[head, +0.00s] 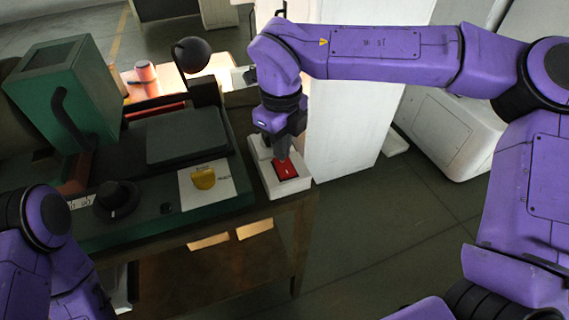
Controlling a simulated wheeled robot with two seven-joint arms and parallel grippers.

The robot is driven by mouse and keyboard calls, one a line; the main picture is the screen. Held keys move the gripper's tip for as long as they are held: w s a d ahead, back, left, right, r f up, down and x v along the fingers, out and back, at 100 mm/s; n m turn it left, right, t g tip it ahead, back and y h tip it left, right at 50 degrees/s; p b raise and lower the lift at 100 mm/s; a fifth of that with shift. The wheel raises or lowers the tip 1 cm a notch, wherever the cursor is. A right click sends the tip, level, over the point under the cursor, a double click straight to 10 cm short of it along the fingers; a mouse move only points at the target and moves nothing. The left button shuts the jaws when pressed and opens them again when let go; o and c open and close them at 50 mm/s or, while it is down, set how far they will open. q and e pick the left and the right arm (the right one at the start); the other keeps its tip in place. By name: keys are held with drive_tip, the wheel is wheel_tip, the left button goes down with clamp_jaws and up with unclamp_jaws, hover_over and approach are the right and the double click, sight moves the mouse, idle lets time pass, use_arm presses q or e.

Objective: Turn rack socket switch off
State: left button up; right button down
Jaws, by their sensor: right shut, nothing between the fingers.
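The rack socket is a white box (268,186) at the right front corner of the bench, with a red rocker switch (286,170) on its top. My right gripper (280,155) points down over the box, shut and empty, with its fingertips at the far edge of the red switch. I cannot tell whether they touch it. Which way the rocker is tilted is too small to tell. The gripper hides the far part of the box. My left arm shows at the lower left, but its gripper is outside the picture.
A green machine (150,215) with a dark flat plate (187,137), a black knob (117,201) and a yellow knob (204,177) fills the bench left of the socket. A white cabinet (345,130) stands close behind and right of it. The floor (400,230) at the right is clear.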

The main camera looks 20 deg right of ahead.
drive_tip(key=shift+f+b, duration=0.4)
drive_tip(key=shift+f, duration=0.35)
drive_tip(key=shift+r, duration=0.1)
wheel_tip(320, 180, up, 7)
drive_tip(key=p, duration=0.7)
idle(0.4)
